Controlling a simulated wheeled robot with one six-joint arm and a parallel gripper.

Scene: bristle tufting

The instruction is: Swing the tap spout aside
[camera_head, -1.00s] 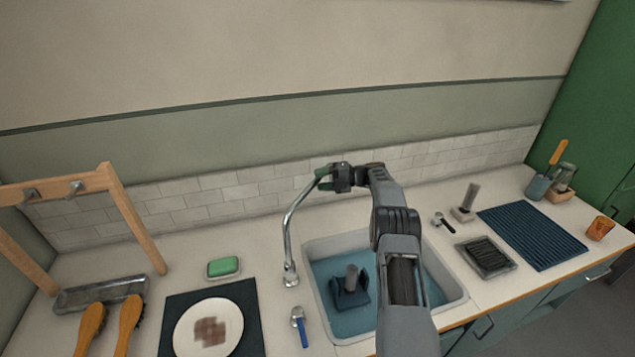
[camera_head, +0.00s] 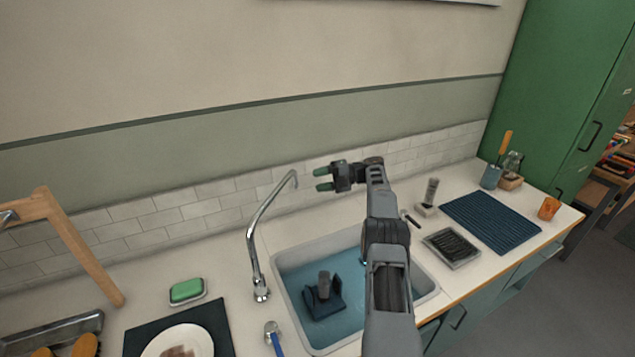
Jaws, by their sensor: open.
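The chrome tap spout (camera_head: 258,225) rises from the counter left of the sink and curves over to a tip near the back wall. My gripper (camera_head: 320,179) is open and empty, with green fingertips pointing left. It is raised above the back of the sink, to the right of the spout tip, with a visible gap between them. My forearm covers the right part of the sink (camera_head: 287,303).
A dark block with a grey handle (camera_head: 323,287) sits in the blue water. A blue-handled tool (camera_head: 273,338), green soap (camera_head: 186,290) and a plate (camera_head: 178,341) lie left. A dark tray (camera_head: 452,247) and striped mat (camera_head: 490,221) lie right.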

